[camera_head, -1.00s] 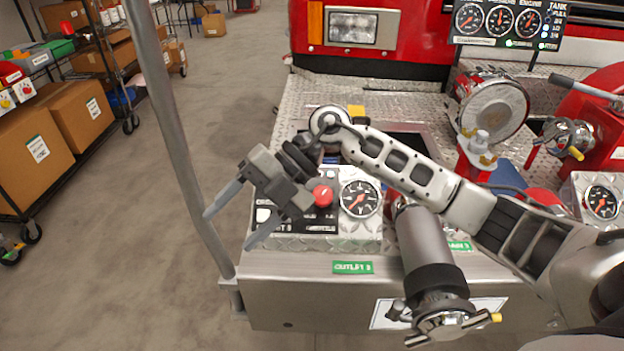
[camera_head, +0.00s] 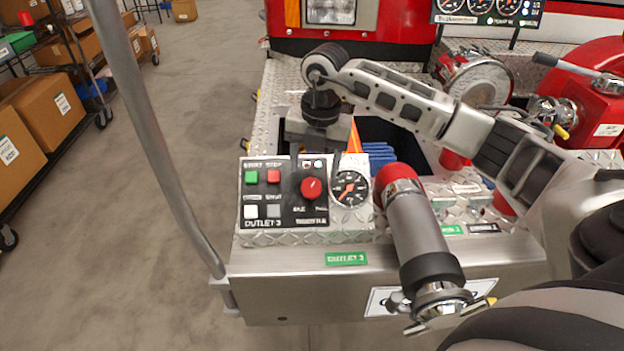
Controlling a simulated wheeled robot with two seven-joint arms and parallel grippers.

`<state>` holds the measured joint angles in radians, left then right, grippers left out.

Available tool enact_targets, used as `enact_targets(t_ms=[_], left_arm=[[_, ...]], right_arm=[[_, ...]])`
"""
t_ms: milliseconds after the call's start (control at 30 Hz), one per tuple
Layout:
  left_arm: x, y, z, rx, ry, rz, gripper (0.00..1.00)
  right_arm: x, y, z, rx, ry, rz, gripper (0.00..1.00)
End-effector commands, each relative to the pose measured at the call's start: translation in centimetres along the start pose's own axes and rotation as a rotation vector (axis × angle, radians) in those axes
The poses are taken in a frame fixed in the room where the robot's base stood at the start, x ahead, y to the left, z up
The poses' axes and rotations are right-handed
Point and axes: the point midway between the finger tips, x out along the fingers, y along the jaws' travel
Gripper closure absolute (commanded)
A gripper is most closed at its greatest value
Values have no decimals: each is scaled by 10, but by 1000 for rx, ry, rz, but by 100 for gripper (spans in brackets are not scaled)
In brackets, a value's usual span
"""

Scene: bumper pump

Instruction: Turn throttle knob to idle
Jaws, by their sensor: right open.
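The red round throttle knob (camera_head: 312,188) sits on the black outlet 3 control panel (camera_head: 286,216), with a white pointer mark and small lettering below it. My right gripper (camera_head: 316,178) is at the top of this panel, pointing down toward it. Its fingers are open, one on each side of the knob's upper part in the picture. I cannot tell whether they touch the knob or the panel. The knob is not gripped. My left gripper is not in view.
A gauge (camera_head: 349,188) stands just right of the knob, and green, red and white buttons (camera_head: 251,177) lie to its left. A grey hose nozzle (camera_head: 418,232) juts out at the right. A metal handrail (camera_head: 160,140) rises at the left. An orange cone (camera_head: 354,138) is behind.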

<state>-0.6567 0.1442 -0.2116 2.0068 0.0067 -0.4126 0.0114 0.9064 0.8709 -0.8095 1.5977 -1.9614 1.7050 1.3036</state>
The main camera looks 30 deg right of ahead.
Motion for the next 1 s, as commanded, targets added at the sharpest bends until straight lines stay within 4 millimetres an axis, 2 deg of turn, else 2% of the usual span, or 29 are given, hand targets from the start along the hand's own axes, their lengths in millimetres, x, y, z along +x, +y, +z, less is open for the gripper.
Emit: enact_targets(t_ms=[100,300,467,700,733,867,1000], left_arm=[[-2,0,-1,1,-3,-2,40],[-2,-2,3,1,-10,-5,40],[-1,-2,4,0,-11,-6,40],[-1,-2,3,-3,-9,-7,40],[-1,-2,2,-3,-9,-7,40],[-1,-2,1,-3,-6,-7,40],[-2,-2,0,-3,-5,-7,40]], right_arm=[[24,0,-1,1,4,-1,40],[49,1,-1,-1,2,1,40],[56,1,0,-1,0,2,40],[56,1,0,-1,0,2,40],[56,1,0,-1,0,2,45],[56,1,0,-1,0,2,81],[56,1,0,-2,0,2,84]])
